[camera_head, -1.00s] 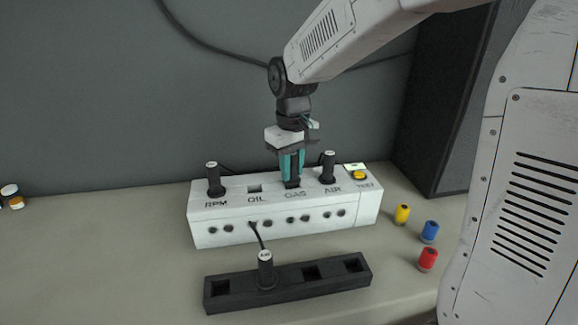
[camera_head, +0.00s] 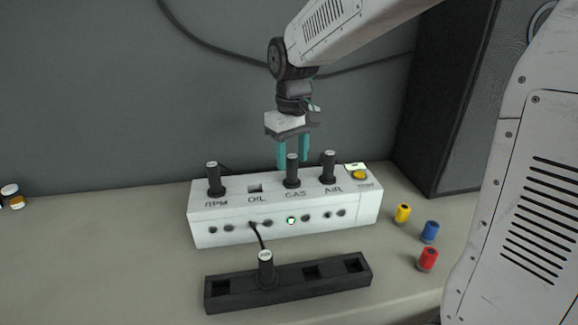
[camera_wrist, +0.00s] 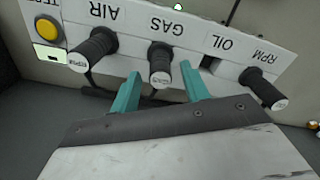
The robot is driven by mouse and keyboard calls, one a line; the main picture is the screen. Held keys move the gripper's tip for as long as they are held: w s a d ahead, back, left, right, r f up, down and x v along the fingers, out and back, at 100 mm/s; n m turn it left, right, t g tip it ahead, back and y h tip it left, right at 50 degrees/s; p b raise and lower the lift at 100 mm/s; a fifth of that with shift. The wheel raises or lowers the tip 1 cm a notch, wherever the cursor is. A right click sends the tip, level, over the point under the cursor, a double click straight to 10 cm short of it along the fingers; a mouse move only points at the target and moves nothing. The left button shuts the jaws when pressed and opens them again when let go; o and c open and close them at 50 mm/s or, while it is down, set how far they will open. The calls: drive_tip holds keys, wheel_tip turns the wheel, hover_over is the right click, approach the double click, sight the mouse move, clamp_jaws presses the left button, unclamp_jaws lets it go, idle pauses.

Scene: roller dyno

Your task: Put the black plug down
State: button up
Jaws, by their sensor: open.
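A black plug (camera_head: 292,171) stands upright in the GAS socket of the white box (camera_head: 230,209). My gripper (camera_head: 293,155) is open just above and behind that plug, its teal fingers apart. In the wrist view the GAS plug (camera_wrist: 160,65) shows between and beyond the two fingertips (camera_wrist: 160,80), free of them. Other black plugs stand at RPM (camera_head: 215,180) and AIR (camera_head: 328,168). The OIL socket (camera_head: 255,188) is empty. One more black plug (camera_head: 265,270), with a cable, stands in the black holder (camera_head: 335,288).
A yellow button (camera_head: 359,174) is at the box's right end. Yellow (camera_head: 403,213), blue (camera_head: 429,232) and red (camera_head: 428,259) cylinders stand to the right. A dark cabinet (camera_head: 450,100) stands at the back right. The bench at left is mostly clear.

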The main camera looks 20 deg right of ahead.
wheel_tip(320, 180, up, 8)
drive_tip(key=shift+r, duration=0.25)
drive_tip(key=shift+s+r, duration=0.15)
drive_tip(key=shift+s, duration=0.05)
drive_tip(key=s+d+f+m, duration=0.1)
drive_tip(key=s+f, duration=0.2)
drive_tip(key=s, duration=1.1)
drive_tip(key=s+d+f+m+t, duration=0.1)
drive_tip(key=s+d+f+m, duration=0.1)
drive_tip(key=s, duration=1.1)
drive_tip(key=shift+s+f, duration=0.35)
drive_tip(key=shift+f, duration=0.5)
